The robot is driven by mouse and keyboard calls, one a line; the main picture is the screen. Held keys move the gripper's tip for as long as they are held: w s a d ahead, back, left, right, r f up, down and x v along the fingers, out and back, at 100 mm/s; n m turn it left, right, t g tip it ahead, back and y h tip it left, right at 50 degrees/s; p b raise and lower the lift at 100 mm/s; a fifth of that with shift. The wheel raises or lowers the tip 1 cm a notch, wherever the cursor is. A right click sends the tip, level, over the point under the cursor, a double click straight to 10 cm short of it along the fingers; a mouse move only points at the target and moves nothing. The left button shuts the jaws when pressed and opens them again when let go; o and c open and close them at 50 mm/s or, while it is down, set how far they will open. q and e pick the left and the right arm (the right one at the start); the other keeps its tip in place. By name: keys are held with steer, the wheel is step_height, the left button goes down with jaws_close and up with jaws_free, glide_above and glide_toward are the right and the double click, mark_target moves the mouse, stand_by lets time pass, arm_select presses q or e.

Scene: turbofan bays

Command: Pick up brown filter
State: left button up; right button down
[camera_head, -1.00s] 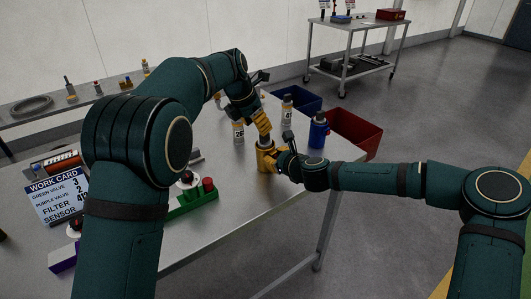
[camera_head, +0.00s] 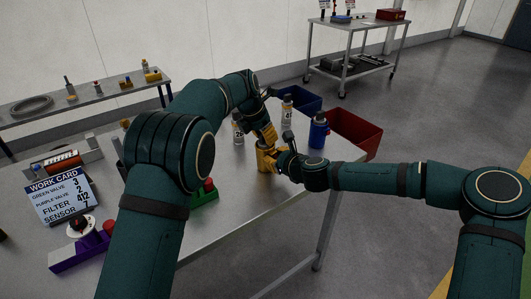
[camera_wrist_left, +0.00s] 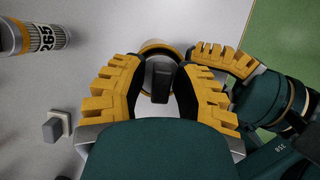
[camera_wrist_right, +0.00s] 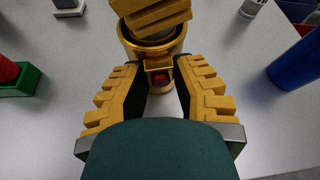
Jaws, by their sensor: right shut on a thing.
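Two numbered filter canisters stand upright on the table. The one marked 265 (camera_head: 238,131) has an ochre band and also shows in the left wrist view (camera_wrist_left: 32,37). The other canister (camera_head: 287,112) stands further back; its colour is hard to tell. My right gripper (camera_head: 277,158) is shut on a gold cup-shaped housing (camera_wrist_right: 160,55), with a small red spot between its fingers. My left gripper (camera_head: 268,137) is directly above the housing, fingers apart around a black part (camera_wrist_left: 162,75) at its mouth. Contact there is unclear.
A blue bottle (camera_head: 318,132) stands right of the housing. Blue (camera_head: 303,97) and red (camera_head: 355,130) bins are beyond the table edge. A work card (camera_head: 58,198), a purple block (camera_head: 82,248) and a green block (camera_head: 205,196) are at left.

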arm_select(q)
jaws_close()
steer(key=shift+r, duration=0.1)
step_height(320, 180, up, 12)
steer(key=s+a, duration=0.9)
steer(key=a, duration=0.2)
steer(key=shift+s+a, duration=0.25)
steer(key=shift+s, duration=0.15)
stand_by(0.4)
